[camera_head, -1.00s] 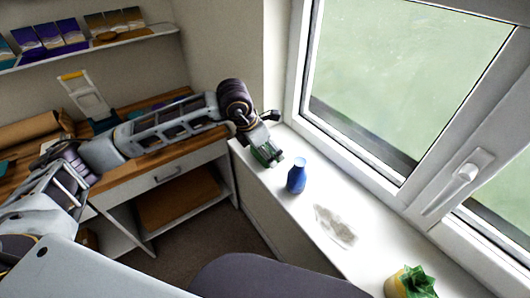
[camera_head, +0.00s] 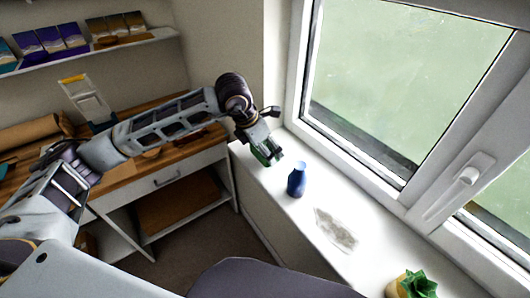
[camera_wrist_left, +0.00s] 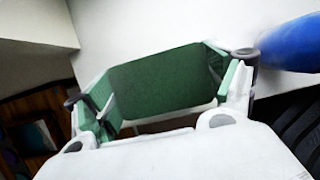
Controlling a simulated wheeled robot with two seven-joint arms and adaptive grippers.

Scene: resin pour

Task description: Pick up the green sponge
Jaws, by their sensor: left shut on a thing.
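The green sponge (camera_wrist_left: 165,82) is between the fingers of my left gripper (camera_wrist_left: 165,95) in the left wrist view, with the pads closed on its two sides. In the head view my left gripper (camera_head: 267,152) is at the far left end of the white windowsill (camera_head: 300,215), with green showing between its fingers. The gripper hides most of the sponge there, and I cannot tell whether the sponge touches the sill. My right gripper is not in view.
A grey smear (camera_head: 335,230) and a potted succulent (camera_head: 412,284) are farther along the sill. The window (camera_head: 405,85) rises behind.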

